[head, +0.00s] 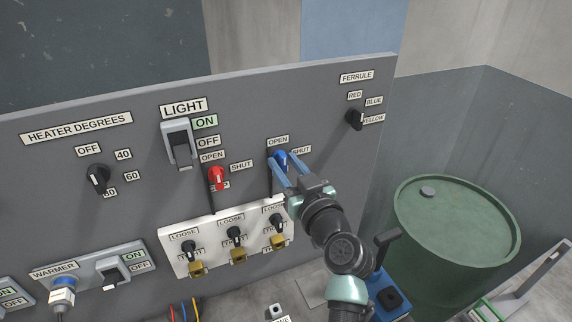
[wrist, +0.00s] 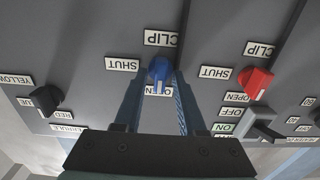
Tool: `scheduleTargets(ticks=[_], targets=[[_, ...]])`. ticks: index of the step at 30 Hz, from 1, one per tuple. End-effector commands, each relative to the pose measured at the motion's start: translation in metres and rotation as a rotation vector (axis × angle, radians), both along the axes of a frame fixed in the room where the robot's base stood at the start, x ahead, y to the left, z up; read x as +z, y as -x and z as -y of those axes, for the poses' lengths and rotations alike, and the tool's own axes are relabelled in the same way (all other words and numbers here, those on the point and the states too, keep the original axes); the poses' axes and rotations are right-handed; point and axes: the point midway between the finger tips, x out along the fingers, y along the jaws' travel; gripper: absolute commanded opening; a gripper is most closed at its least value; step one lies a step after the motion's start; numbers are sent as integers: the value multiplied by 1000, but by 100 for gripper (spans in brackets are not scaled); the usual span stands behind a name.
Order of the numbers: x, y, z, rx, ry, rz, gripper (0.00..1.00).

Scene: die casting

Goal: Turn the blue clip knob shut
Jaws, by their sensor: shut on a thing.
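The blue clip knob (head: 281,155) is on the upright grey panel, below an OPEN label (head: 278,141) and left of a SHUT label (head: 302,151). My gripper (head: 280,163) reaches it from the lower right, with a finger on each side, shut on the knob. In the wrist view, which is upside down, the blue knob (wrist: 159,68) sits between the two blue fingertips (wrist: 160,77). Its white mark points toward the OPEN label, which is partly hidden by the knob.
A red knob (head: 216,177) is left of the blue one, below the light switch (head: 180,143). A black ferrule knob (head: 354,119) is to the upper right. A white plate (head: 208,250) with black knobs is below. A green drum (head: 455,230) stands right.

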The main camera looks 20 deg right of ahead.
Motion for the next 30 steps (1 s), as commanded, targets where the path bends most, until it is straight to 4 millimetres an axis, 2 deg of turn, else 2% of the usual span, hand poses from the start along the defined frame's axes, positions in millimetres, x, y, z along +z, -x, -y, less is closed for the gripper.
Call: scheduleTargets(ticks=[11, 30], targets=[[-2, 0, 1, 0, -123, -6, 0], [-1, 0, 3, -1, -706, -25, 0]])
